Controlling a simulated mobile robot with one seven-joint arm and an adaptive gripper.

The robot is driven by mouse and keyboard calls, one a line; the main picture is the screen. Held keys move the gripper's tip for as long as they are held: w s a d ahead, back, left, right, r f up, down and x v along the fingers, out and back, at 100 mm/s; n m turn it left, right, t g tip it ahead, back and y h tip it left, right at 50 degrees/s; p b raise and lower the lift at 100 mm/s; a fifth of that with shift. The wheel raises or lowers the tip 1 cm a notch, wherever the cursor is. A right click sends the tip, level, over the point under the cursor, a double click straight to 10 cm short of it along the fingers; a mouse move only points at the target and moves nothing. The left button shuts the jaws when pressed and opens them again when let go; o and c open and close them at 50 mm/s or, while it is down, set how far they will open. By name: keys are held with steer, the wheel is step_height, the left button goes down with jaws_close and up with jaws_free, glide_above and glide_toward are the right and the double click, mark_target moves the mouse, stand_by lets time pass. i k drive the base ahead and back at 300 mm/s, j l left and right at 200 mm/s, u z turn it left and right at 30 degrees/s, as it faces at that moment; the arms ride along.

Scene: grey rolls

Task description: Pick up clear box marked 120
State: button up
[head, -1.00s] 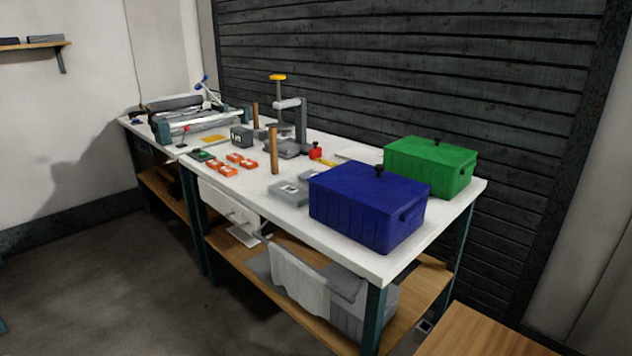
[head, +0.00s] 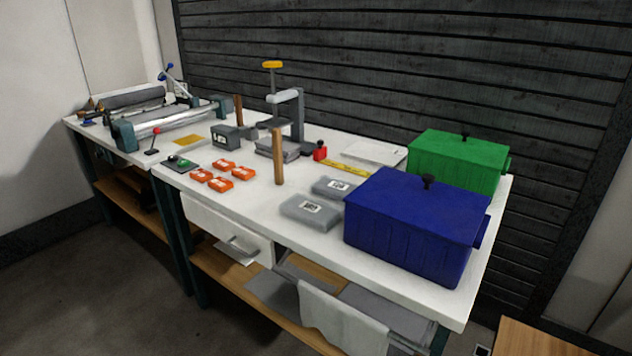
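Two translucent grey boxes with white labels lie flat on the white workbench, left of the blue bin. The nearer box (head: 311,211) is close to the front edge. The farther box (head: 336,187) lies just behind it and to its right. The print on their labels is too small to read, so I cannot tell which one is marked 120. My gripper is not in view.
A blue lidded bin (head: 415,232) and a green lidded bin (head: 458,162) stand at the right. A wooden post (head: 279,157) stands upright behind the boxes. Several orange blocks (head: 222,175) lie left. A grey press (head: 287,120) stands further back.

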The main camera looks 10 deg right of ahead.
mark_target(334, 188)
steer(key=i+j, duration=0.8)
steer(key=j, duration=0.2)
